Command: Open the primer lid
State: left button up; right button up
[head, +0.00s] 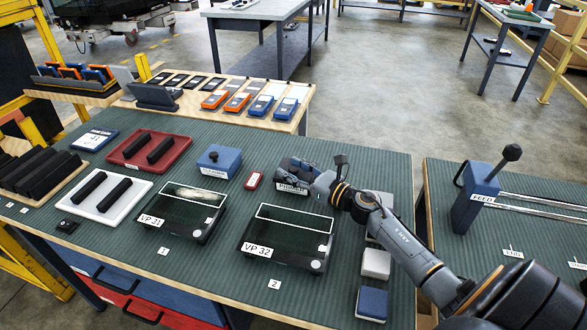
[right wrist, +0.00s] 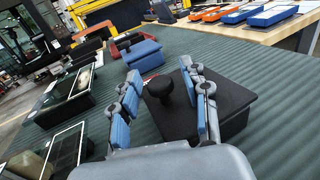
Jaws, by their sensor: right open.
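The primer box shows in the head view by its label (head: 292,187), with my right gripper (head: 298,170) over it and hiding most of it. In the right wrist view the primer box is black, with a flat lid (right wrist: 178,119) and a round black knob (right wrist: 159,86) on top. The lid sits on the box. My right gripper (right wrist: 160,98) is open, with one blue-padded finger on each side of the knob. I cannot tell whether a finger touches it. My left gripper is in neither view.
A blue box with a knob (head: 219,160) and a small red item (head: 254,180) stand left of the primer. Trays VP 31 (head: 183,211) and VP 32 (head: 288,238) lie in front. White (head: 376,264) and blue (head: 371,303) blocks lie by my right arm.

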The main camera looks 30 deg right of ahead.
grip_shut()
